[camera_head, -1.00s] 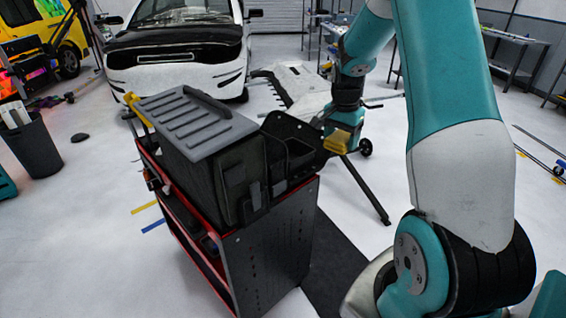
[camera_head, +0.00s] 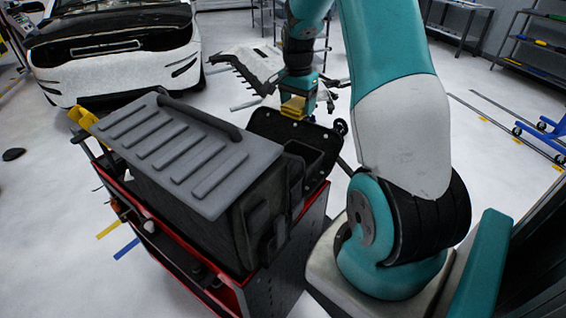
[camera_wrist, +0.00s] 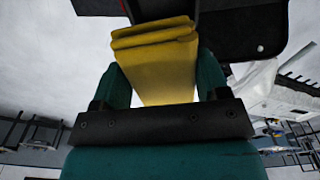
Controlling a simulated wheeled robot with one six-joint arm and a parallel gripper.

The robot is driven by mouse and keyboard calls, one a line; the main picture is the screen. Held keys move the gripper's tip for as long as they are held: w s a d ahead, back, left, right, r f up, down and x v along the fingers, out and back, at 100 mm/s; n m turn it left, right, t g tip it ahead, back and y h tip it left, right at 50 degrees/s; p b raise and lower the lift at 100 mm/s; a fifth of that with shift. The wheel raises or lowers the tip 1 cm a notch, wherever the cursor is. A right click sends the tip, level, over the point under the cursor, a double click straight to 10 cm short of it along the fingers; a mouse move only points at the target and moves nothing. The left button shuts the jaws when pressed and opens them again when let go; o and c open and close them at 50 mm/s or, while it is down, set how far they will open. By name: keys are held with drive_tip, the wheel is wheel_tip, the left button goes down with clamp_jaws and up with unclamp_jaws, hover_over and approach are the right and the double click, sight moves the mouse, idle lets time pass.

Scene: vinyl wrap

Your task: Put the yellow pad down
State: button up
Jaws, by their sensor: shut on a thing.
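The yellow pad (camera_head: 293,107) is held in my gripper (camera_head: 304,100) beside the black open bin at the far end of the tool cart. In the wrist view the pad (camera_wrist: 155,65) sits between the two teal fingers of my gripper (camera_wrist: 160,85), which are shut on it. Its folded, layered end points away from the palm, toward a dark surface. I cannot tell whether the pad touches that surface.
The red and black cart (camera_head: 275,290) carries a large dark toolbox with a grey ridged lid (camera_head: 185,150). A yellow item (camera_head: 84,117) lies at the cart's left end.

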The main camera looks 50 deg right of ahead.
wheel_tip(320, 180, down, 19)
drive_tip(key=p, duration=0.5)
drive_tip(key=shift+w+a, duration=0.1)
drive_tip(key=shift+f, duration=0.35)
drive_tip(key=shift+f+b, duration=0.45)
drive_tip(key=shift+f, duration=0.15)
